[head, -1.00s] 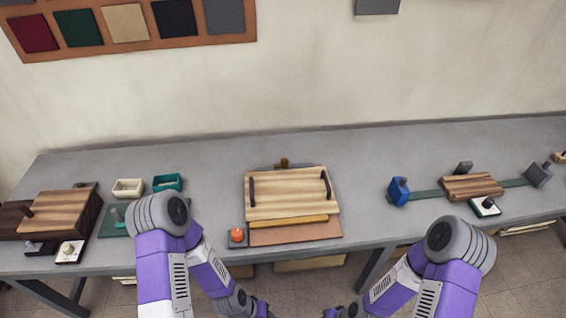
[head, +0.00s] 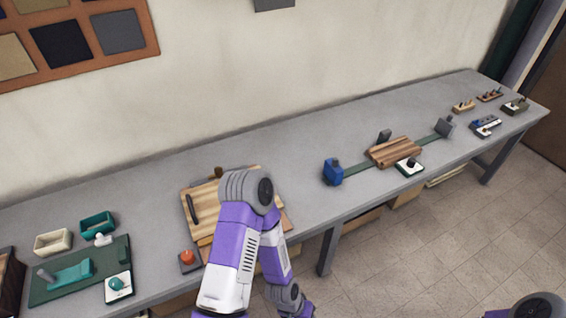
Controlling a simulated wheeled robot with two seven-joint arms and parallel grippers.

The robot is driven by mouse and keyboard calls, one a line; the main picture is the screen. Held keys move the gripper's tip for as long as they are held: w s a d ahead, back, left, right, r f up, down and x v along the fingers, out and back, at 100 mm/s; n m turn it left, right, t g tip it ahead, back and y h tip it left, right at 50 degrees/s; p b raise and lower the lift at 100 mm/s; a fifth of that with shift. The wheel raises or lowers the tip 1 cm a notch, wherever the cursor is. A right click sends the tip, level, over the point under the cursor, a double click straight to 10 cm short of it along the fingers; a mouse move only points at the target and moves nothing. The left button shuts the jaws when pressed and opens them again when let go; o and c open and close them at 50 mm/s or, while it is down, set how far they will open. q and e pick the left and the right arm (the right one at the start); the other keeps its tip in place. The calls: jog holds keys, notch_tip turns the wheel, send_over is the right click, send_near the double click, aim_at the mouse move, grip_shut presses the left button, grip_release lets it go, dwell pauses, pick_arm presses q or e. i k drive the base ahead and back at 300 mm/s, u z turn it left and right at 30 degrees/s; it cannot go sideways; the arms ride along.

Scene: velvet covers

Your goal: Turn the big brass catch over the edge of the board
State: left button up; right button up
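A striped wooden board (head: 200,222) with a dark handle lies on the grey bench, partly hidden behind my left arm. A small brownish knob (head: 219,173) stands at its back edge. A second striped wooden board (head: 396,151) lies across a green strip further right, with a dark grey block (head: 383,136) behind it. I cannot tell which piece is the big brass catch; everything is small at this distance. My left arm crosses in front of the first board and bends down at the bottom; its gripper is not in view. Only a piece of my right arm shows at bottom right.
An orange button (head: 187,257) sits in front of the first board. Cream (head: 53,242) and teal (head: 98,223) trays stand left. A blue block (head: 333,171) is on the green strip (head: 429,139). Small peg blocks (head: 490,96) are at the far right. Bare bench (head: 300,135) lies behind.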

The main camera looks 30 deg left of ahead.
aim_at(218, 171)
jog(key=z, duration=1.4)
jog(key=k, duration=1.15)
jog(key=u, duration=1.55)
